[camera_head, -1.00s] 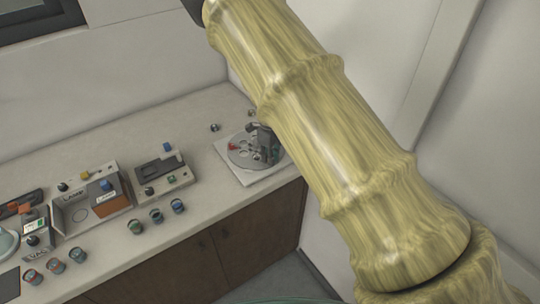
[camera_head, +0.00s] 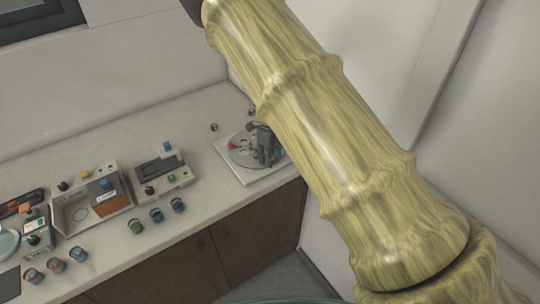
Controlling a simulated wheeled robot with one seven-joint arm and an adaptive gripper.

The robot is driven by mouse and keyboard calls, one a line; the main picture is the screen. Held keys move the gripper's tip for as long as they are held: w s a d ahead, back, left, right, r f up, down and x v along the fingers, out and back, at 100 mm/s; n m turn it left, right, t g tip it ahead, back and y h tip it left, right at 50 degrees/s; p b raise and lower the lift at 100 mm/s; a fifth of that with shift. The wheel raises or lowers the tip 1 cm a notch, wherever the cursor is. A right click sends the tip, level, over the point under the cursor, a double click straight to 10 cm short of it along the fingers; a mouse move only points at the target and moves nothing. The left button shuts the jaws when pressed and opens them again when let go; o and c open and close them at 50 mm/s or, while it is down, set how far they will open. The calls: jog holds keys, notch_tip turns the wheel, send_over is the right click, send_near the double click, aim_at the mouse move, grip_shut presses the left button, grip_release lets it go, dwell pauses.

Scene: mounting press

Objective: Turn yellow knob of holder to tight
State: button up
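A round grey plate (camera_head: 240,153) with holes and a small red part lies on a white square base (camera_head: 262,178) at the right end of the counter. My gripper (camera_head: 264,150), dark grey, is low over the right side of this plate, partly hidden by my pale yellow arm. Its fingers are too small to tell whether they are open or shut, or whether they touch anything. I cannot make out a yellow knob at the plate. A small yellow knob (camera_head: 85,174) shows at the back of the box-shaped unit on the left; I cannot tell whether it belongs to the holder.
The box unit (camera_head: 62,216) has an orange panel and a blue knob. A grey device (camera_head: 160,172) with a blue knob stands to its right. Several small cups (camera_head: 156,215) line the counter's front. Two small metal pieces (camera_head: 214,127) lie behind the plate. The back counter is clear.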

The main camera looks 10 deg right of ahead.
jog(key=shift+r, duration=4.05)
